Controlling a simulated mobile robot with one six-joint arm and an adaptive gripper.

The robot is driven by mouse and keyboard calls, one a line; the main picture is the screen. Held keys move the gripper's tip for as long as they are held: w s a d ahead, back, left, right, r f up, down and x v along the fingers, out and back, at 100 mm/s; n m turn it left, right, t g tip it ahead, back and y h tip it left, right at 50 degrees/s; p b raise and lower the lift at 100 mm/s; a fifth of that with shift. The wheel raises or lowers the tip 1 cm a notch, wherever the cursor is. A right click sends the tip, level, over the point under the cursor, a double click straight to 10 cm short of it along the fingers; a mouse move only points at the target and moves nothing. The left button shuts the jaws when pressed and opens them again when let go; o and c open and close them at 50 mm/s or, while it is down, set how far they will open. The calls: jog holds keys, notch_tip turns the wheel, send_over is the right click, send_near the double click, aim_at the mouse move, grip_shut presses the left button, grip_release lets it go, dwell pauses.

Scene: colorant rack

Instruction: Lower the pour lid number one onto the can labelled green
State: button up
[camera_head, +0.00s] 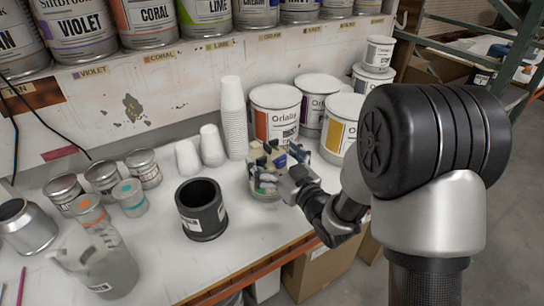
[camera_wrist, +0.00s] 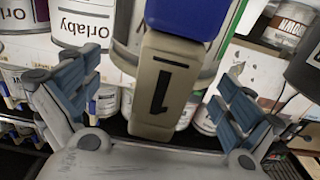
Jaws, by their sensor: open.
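Pour lid number one (camera_wrist: 163,88) shows in the wrist view as a beige block with a black 1 and a blue end. It stands between the blue-padded fingers of my gripper (camera_wrist: 160,84), with a gap on each side. The gripper is open. In the head view my gripper (camera_head: 279,170) is over the bench, around beige and blue lid parts. A pale container with a green edge (camera_wrist: 124,52) is right behind the lid in the wrist view, probably the green can. Its label is hidden, and I cannot tell how the lid sits on it.
A black cup (camera_head: 202,222) stands left of my gripper. Large Orlaby-type cans (camera_head: 274,118) and white paper cups (camera_head: 233,110) stand close behind it. Small jars (camera_head: 103,178) and a clear beaker (camera_head: 105,265) are at the left. The bench's front edge is near.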

aim_at(281, 166)
jog(key=v, duration=0.7)
jog(key=shift+s+d, duration=0.15)
jog(key=shift+s, duration=0.05)
dwell(0.4)
